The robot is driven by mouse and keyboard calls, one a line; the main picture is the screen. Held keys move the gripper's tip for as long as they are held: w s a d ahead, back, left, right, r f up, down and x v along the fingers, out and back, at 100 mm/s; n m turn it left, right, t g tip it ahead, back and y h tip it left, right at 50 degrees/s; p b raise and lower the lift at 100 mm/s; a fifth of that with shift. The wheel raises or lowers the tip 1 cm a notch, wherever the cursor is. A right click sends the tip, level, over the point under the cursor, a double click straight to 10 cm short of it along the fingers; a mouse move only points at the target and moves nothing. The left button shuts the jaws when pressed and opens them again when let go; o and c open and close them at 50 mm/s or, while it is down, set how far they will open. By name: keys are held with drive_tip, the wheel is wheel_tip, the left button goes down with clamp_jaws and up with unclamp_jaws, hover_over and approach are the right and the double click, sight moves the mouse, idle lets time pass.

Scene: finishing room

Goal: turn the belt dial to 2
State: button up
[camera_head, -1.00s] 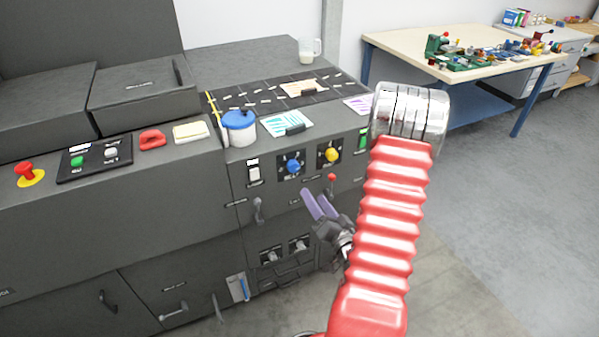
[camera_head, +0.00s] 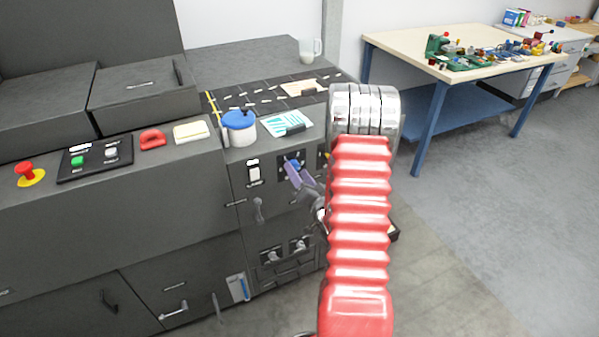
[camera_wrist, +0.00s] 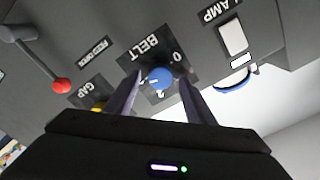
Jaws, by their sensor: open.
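The belt dial (camera_wrist: 159,78) is a blue knob on a black plate marked BELT. In the wrist view it sits between the two fingers of my gripper (camera_wrist: 160,98), apart from both as far as I can tell. A 0 and a 2 show beside the knob. A pale mark shows on the knob, but its exact setting is hard to read. In the head view my gripper (camera_head: 297,174) is open with its purple fingers in front of the dial plate (camera_head: 284,164). The fingers and my red arm hide part of the dial there.
The yellow gap dial (camera_wrist: 98,106) and a red-knobbed lever (camera_wrist: 60,85) are beside the belt dial. On the other side is the white lamp switch (camera_wrist: 233,40). A blue-lidded pot (camera_head: 239,128) stands on the machine top above.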

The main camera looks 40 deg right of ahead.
drive_tip(key=shift+w+d, duration=0.15)
drive_tip(key=shift+w, duration=0.15)
drive_tip(key=shift+c, duration=0.3)
drive_tip(key=c, duration=0.9)
drive_tip(key=shift+s+d, duration=0.1)
drive_tip(key=shift+d, duration=0.3)
drive_tip(key=shift+c, duration=0.5)
drive_tip(key=shift+a+f, duration=0.1)
drive_tip(key=shift+a, duration=0.2)
